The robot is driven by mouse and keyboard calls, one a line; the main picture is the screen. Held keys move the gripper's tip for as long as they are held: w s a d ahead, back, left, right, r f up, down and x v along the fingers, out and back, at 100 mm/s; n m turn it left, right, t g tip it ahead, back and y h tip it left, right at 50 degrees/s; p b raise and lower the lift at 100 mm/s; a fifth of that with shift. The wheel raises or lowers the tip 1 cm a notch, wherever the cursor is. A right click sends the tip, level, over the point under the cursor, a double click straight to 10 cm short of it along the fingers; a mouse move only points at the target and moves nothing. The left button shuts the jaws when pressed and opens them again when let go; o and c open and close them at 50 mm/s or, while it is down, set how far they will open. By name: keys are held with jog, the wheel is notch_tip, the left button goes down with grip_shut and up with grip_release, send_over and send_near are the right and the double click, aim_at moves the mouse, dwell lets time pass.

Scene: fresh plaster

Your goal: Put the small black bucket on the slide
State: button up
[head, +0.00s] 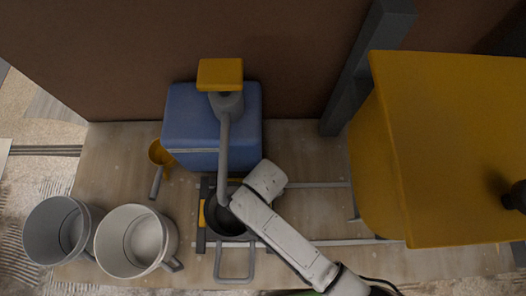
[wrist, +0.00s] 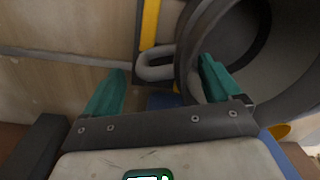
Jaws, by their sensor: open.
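The small black bucket (head: 230,229) stands upright at the front middle of the board, under the end of a grey shaft. A grey loop handle (head: 234,277) sticks out toward the front. The slide's pale rails (head: 318,185) run to the right from a grey and yellow crosspiece (head: 202,218). The bucket lies between the rail lines, beside the crosspiece; I cannot tell what it rests on. In the wrist view my gripper (wrist: 160,68) is open, a grey loop (wrist: 152,68) between its teal fingers. The right finger overlaps the dark bucket wall (wrist: 190,50); contact is unclear. My wrist hides the jaws in the head view.
A blue box (head: 190,120) with a yellow-topped grey post (head: 220,74) stands behind the bucket. A grey bucket (head: 45,232) and a whitish bucket (head: 115,244) stand front left. A yellow scoop (head: 160,153) lies behind them. A large yellow hopper (head: 450,140) fills the right.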

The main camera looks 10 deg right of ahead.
notch_tip(320, 180, up, 12)
jog(key=shift+d, duration=0.2)
dwell(0.5)
